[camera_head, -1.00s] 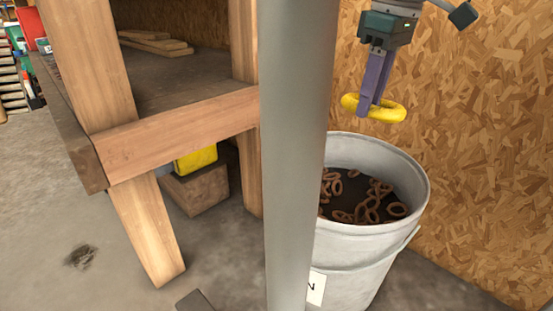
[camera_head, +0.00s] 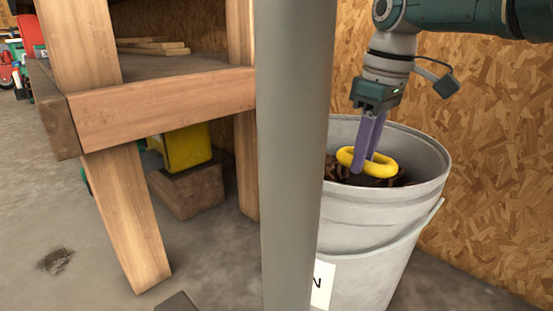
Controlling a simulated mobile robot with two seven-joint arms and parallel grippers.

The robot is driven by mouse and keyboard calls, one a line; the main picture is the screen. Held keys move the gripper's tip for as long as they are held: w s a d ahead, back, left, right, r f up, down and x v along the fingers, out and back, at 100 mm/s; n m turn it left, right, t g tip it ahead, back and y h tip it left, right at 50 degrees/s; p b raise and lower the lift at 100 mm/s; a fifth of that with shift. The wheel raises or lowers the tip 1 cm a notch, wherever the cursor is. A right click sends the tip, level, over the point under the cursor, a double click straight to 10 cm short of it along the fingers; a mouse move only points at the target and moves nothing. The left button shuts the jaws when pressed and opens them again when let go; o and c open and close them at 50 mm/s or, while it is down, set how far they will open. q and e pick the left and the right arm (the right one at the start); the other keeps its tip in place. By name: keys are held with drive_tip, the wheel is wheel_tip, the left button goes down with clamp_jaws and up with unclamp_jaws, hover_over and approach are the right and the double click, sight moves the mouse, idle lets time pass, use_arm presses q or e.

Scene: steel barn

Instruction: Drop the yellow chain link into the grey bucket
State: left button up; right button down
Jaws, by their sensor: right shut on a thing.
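The yellow chain link (camera_head: 384,168) is a thick ring, held near level. My right gripper (camera_head: 364,166) points down with its purple fingers shut on the link's left part. The link shows within the mouth of the grey bucket (camera_head: 365,215), near rim height, over the brown links (camera_head: 378,181) inside. How far it is above those links is hard to tell. The bucket stands upright on the floor; its left side is hidden behind a grey column. My left gripper is not in view.
A wooden workbench (camera_head: 160,105) stands at the left. Under it, a yellow object (camera_head: 187,147) rests on a brown block (camera_head: 188,190). A chipboard wall (camera_head: 500,170) is close behind and right of the bucket. The floor (camera_head: 80,225) at front left is mostly clear.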

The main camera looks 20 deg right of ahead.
drive_tip(key=shift+r, duration=0.1)
drive_tip(key=shift+w+f, duration=0.1)
drive_tip(key=shift+f, duration=0.5)
drive_tip(key=c, duration=1.1)
unclamp_jaws()
drive_tip(key=o, duration=0.4)
